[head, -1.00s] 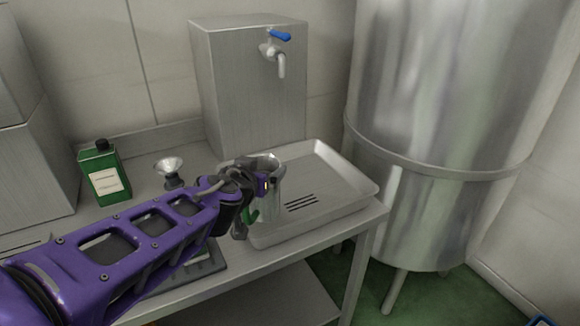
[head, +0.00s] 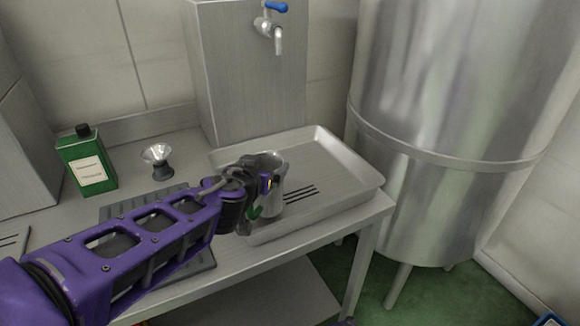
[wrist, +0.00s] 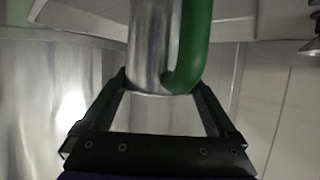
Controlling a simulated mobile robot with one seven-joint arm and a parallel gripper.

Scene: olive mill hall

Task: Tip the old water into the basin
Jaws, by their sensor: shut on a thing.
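A metal jug (head: 272,190) with a green handle (head: 254,213) is held by my gripper (head: 257,186). In the head view the jug looks roughly upright, open top up, at the left part of the basin (head: 345,182), a shallow grey metal tray with dark slots. I cannot tell whether its bottom touches the basin. In the wrist view the jug (wrist: 150,45) and its green handle (wrist: 193,40) are between the fingers (wrist: 162,98). The inside of the jug is too small to tell any water. A tap (head: 276,35) with a blue lever juts out above the basin's back.
A green bottle (head: 87,165) and a small glass-topped item (head: 158,160) stand at the back left. A dark slotted mat (head: 120,212) lies partly under my arm. A metal box (head: 245,85) carries the tap. A large steel tank (head: 440,120) stands close right of the table.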

